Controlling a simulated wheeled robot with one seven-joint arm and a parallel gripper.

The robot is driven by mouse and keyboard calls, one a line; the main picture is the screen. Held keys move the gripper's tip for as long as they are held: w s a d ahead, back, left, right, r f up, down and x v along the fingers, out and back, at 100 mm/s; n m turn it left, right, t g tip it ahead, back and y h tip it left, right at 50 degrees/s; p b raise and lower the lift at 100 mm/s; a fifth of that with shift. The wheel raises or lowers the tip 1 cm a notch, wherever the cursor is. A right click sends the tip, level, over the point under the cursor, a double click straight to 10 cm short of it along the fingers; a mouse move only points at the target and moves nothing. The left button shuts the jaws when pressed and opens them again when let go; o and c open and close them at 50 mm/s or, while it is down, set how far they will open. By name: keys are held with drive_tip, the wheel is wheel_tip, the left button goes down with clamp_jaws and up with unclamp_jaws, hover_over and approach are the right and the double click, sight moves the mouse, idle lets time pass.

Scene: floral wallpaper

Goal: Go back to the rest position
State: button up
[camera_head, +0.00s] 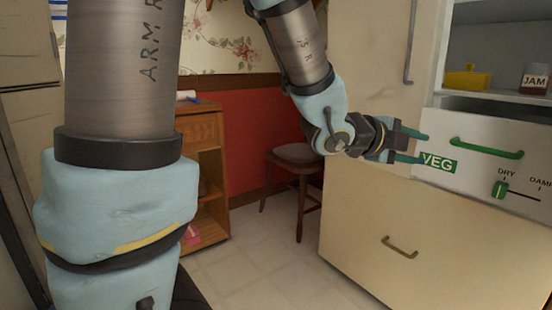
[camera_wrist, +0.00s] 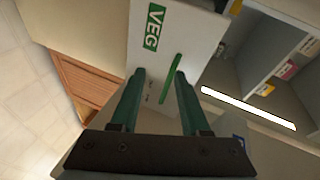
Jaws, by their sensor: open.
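My gripper (camera_head: 424,147) is open in front of the white vegetable drawer (camera_head: 470,186) of the fridge. The drawer front carries a green VEG label (camera_head: 438,162), a green handle (camera_head: 487,149) and a green slider (camera_head: 500,189). In the head view my fingertips are just left of the handle, close to the drawer front. In the wrist view my two green fingers (camera_wrist: 154,75) point at the drawer front, with the green handle (camera_wrist: 171,78) showing between and beyond their tips. Nothing is held. I cannot tell whether a finger touches the drawer.
Fridge shelves above the drawer hold a yellow dish (camera_head: 466,80) and a JAM jar (camera_head: 535,79). A lower fridge front (camera_head: 385,225) has a metal handle. A chair (camera_head: 296,156) and a wooden cabinet (camera_head: 204,150) stand behind. Tiled floor (camera_head: 265,265) lies open between.

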drive_tip(key=w+a+f+n+t+y, duration=0.1)
drive_tip(key=w+a+f+n+y, duration=0.3)
drive_tip(key=a, duration=0.3)
drive_tip(key=w+a+f+n+t+y, duration=0.1)
drive_tip(key=w+a+f+n+y, duration=0.15)
drive_tip(key=a+n, duration=0.3)
drive_tip(key=w+a+f+n+t+y, duration=0.1)
drive_tip(key=w+a+f+n+y, duration=0.25)
drive_tip(key=a, duration=0.45)
drive_tip(key=s+a+f+n+g+y, duration=0.25)
drive_tip(key=s+a+f+n, duration=0.2)
drive_tip(key=a+n, duration=0.4)
drive_tip(key=s+a+f+n+g+y, duration=0.1)
drive_tip(key=s+a+f+n+g, duration=0.25)
drive_tip(key=s+a+n, duration=0.4)
wheel_tip(320, 180, up, 31)
drive_tip(key=w+a+p, duration=0.1)
drive_tip(key=w+p, duration=0.1)
drive_tip(key=p, duration=2.8)
drive_tip(key=shift+a+p, duration=0.3)
drive_tip(key=shift+p, duration=0.1)
